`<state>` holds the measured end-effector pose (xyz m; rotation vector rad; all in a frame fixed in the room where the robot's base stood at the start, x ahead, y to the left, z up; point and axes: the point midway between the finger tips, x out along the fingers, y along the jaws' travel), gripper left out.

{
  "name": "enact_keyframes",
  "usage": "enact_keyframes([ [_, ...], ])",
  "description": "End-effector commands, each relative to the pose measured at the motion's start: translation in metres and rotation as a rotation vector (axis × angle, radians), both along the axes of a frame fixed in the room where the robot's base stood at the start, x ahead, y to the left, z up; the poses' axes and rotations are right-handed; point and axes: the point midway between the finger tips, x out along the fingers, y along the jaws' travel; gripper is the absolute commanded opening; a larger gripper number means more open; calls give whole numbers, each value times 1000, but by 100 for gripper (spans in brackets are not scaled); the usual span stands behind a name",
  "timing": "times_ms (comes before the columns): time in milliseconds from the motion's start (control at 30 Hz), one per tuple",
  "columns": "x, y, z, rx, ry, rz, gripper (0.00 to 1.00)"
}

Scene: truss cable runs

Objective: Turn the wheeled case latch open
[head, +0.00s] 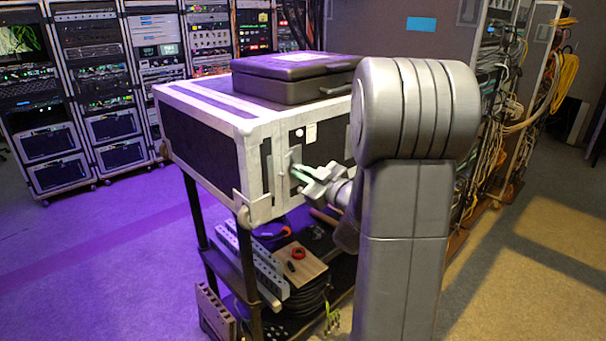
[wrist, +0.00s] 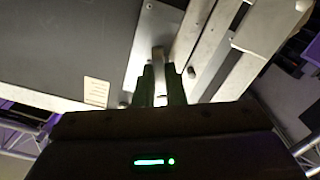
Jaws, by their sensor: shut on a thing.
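The wheeled case (head: 205,140) is a black box with pale metal edging, standing on a cart in the head view. Its latch (wrist: 158,55) is a narrow metal piece on a bright plate in the wrist view. My gripper (head: 290,170) reaches the case's front face near its left corner in the head view. In the wrist view my gripper (wrist: 160,80) has its two dark green fingers close together on either side of the latch. The fingers hide the latch's lower part, and I cannot tell how far it is turned.
A flat black case (head: 295,78) lies on top of the wheeled case. Below, the cart's shelf holds a wooden board (head: 295,265) and coiled black cable (head: 300,300). Equipment racks (head: 100,80) stand behind. Yellow cables (head: 560,80) hang at right. The floor at left is clear.

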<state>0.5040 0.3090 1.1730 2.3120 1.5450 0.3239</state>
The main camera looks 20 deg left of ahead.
Motion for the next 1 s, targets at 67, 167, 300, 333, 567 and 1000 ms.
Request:
enact_keyframes([
  [67, 0, 0, 0, 23, 65, 0, 0],
  [167, 0, 0, 0, 55, 141, 0, 0],
  [300, 1, 0, 0, 93, 233, 0, 0],
  [333, 1, 0, 0, 100, 251, 0, 0],
  [567, 1, -1, 0, 142, 348, 0, 0],
  [1000, 1, -1, -1, 162, 399, 0, 0],
])
